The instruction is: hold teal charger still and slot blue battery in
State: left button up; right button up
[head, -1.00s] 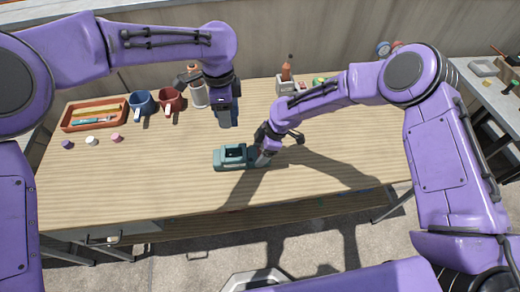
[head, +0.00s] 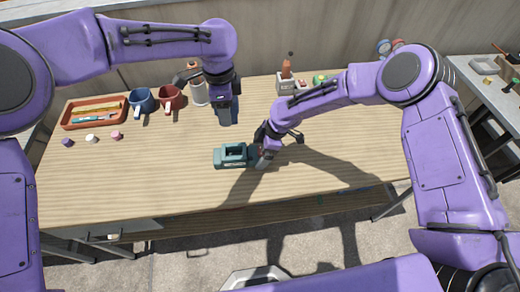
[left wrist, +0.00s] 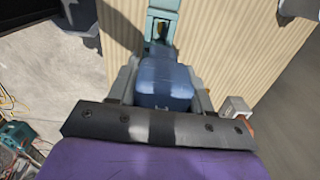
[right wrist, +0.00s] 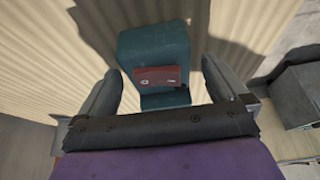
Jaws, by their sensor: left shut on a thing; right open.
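The teal charger (head: 220,161) stands on the wooden table in the head view, its slot opening facing up. My left gripper (left wrist: 163,80) is shut on the blue battery (left wrist: 165,88), which sits between its fingers in the left wrist view. In the head view the left gripper (head: 226,108) holds it above the table, behind the charger and apart from it. My right gripper (head: 261,152) is at the charger's right end. In the right wrist view its open fingers stand on either side of the charger (right wrist: 150,45), with gaps; a reddish label shows there.
A holder (head: 285,87) with a bottle stands at the back. The front left is clear.

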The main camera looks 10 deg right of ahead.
jog(key=c, duration=0.9)
jog(key=shift+w, duration=0.1)
pick_arm(q)
jog(key=shift+w+f, duration=0.1)
jog(key=shift+f, duration=6.75)
